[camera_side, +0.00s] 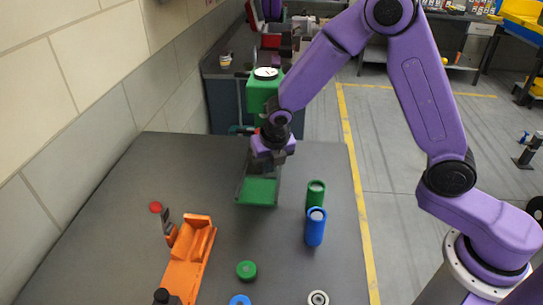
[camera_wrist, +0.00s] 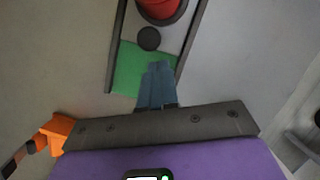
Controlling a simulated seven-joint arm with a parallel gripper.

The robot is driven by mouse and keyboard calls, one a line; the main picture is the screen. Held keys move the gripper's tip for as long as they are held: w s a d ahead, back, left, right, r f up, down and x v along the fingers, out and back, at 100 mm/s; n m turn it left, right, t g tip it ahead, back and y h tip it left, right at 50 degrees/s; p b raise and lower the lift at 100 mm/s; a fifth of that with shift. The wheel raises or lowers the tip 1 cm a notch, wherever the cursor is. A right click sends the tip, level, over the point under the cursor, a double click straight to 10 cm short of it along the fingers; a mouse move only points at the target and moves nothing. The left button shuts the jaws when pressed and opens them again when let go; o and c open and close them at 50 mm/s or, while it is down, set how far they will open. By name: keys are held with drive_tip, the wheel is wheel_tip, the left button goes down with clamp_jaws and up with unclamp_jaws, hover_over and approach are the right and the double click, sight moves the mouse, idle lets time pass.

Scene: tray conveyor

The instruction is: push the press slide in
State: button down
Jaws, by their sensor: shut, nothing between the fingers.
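The press (camera_side: 264,92) is a green housing with a round white-faced top at the back of the table. Its slide shows as a green plate (camera_side: 257,192) between dark rails, sticking out towards the front. My gripper (camera_side: 270,160) is over the rear part of the slide, in front of the press. In the wrist view the green plate (camera_wrist: 129,68) lies under my gripper (camera_wrist: 158,66), whose fingers are together and empty. A dark round knob (camera_wrist: 149,38) is just beyond the fingertips, with a red part (camera_wrist: 160,9) behind it. Contact cannot be told.
A green cylinder (camera_side: 316,190) and a blue cylinder (camera_side: 315,228) stand right of the slide. A green cap (camera_side: 246,270) and rings (camera_side: 318,297) lie in front. The wall is left.

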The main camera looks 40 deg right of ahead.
drive_tip(key=shift+s+a+r, duration=0.1)
drive_tip(key=shift+s+a, duration=0.1)
drive_tip(key=shift+s, duration=0.3)
drive_tip(key=shift+s+a+r, duration=0.1)
drive_tip(key=shift+s+a, duration=0.05)
drive_tip(key=shift+s, duration=0.3)
drive_tip(key=d+v, duration=0.1)
drive_tip(key=v, duration=0.9)
drive_tip(key=a+f+m+t+h, duration=0.1)
drive_tip(key=a+f+m+h, duration=0.2)
drive_tip(key=a+m+h, duration=0.5)
drive_tip(key=y, duration=0.3)
approach(261, 171)
drive_tip(key=f, duration=0.2)
drive_tip(key=a+f, duration=0.1)
drive_tip(key=shift+s+f+n, duration=0.25)
drive_tip(key=shift+s+n, duration=0.1)
drive_tip(key=shift+n, duration=0.05)
drive_tip(key=w+d, duration=0.2)
drive_tip(key=shift+d+f, duration=0.25)
drive_tip(key=shift+w+d, duration=0.2)
drive_tip(key=shift+d, duration=0.15)
drive_tip(key=shift+w+d, duration=2.05)
drive_tip(key=shift+d, duration=0.1)
